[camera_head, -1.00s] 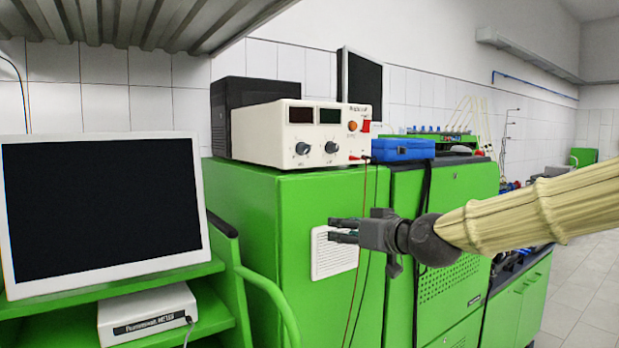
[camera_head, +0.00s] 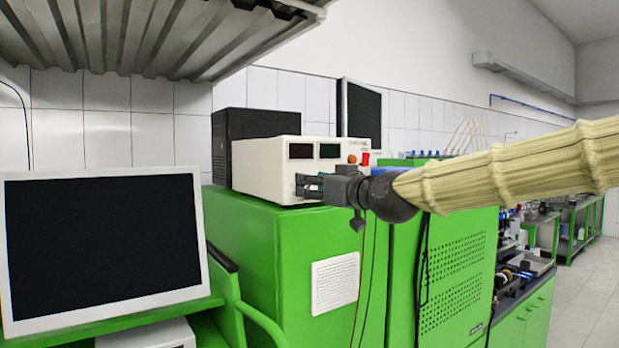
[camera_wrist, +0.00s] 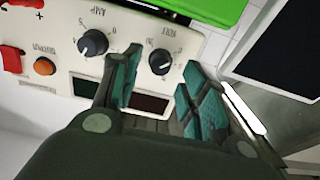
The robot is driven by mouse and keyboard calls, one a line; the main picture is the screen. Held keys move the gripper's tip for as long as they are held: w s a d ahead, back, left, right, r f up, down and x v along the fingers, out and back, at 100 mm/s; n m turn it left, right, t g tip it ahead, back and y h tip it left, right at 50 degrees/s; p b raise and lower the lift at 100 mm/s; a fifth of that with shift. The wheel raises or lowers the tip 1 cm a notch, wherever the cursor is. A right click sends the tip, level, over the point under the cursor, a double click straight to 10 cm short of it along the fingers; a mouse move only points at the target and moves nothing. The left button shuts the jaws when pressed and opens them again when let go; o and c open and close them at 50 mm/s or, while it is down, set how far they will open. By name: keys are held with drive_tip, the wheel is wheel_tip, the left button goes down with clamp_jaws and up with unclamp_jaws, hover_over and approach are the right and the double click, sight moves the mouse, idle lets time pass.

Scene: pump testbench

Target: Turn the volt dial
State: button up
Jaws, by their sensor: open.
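The white power supply (camera_head: 256,165) sits on top of the green cabinet. My gripper (camera_head: 301,185) is at its front panel, coming from the right, and hides the dials in the head view. In the wrist view, which shows the panel roughly upside down, the black volt dial (camera_wrist: 160,62) has a white pointer mark and lies between the two teal-padded fingers of my gripper (camera_wrist: 163,66). The fingers are open, one on each side of the dial. No contact with it can be made out. The amp dial (camera_wrist: 93,43) is just outside the left finger.
On the panel are two dark displays (camera_head: 301,151), an orange button (camera_wrist: 44,66) and a red switch (camera_head: 365,159). A blue case (camera_head: 383,171) is partly hidden behind my arm. A monitor (camera_head: 105,250) stands at left, and a corrugated shelf (camera_head: 150,35) hangs overhead.

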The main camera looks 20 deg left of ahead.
drive_tip(key=shift+p+x, duration=0.35)
drive_tip(key=shift+x, duration=1)
clamp_jaws()
